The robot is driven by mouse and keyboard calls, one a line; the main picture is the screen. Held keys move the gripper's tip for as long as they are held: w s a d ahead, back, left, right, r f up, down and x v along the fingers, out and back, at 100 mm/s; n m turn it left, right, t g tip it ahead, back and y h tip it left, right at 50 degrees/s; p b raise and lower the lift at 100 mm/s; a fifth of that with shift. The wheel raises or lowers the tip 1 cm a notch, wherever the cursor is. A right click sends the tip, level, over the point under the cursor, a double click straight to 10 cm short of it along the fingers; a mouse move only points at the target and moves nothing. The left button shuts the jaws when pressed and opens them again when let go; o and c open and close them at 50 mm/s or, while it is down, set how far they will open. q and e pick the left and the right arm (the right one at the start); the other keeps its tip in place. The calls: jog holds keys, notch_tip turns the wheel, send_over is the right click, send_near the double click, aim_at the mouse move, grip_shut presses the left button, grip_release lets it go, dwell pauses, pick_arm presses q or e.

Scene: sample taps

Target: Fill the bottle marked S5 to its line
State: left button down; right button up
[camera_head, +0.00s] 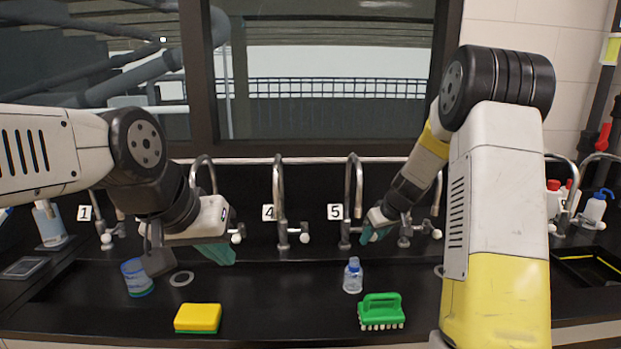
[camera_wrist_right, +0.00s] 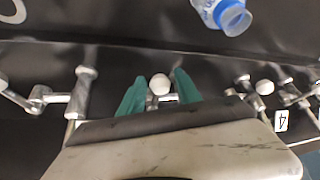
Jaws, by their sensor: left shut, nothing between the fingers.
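A small clear bottle with a blue neck (camera_head: 353,275) stands upright on the black counter below the tap labelled 5 (camera_head: 351,190). Its neck also shows in the right wrist view (camera_wrist_right: 232,18). I cannot read its marking, line or water level. No stream shows from the spout. My right gripper (camera_head: 372,234) is at the tap's white knob, with its teal fingers open on either side of the knob (camera_wrist_right: 160,84) in the right wrist view. I cannot tell whether they touch it. My left gripper (camera_head: 222,254) is shut and empty above the counter at left.
A yellow sponge (camera_head: 198,318) and a green brush (camera_head: 381,311) lie at the front. A clear container with blue (camera_head: 137,278) stands at the left beside a grey ring (camera_head: 181,279). Tap 4 (camera_head: 279,200) is between the grippers. The counter between sponge and bottle is clear.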

dwell(0.3)
jog(key=v, duration=0.8)
dwell(0.3)
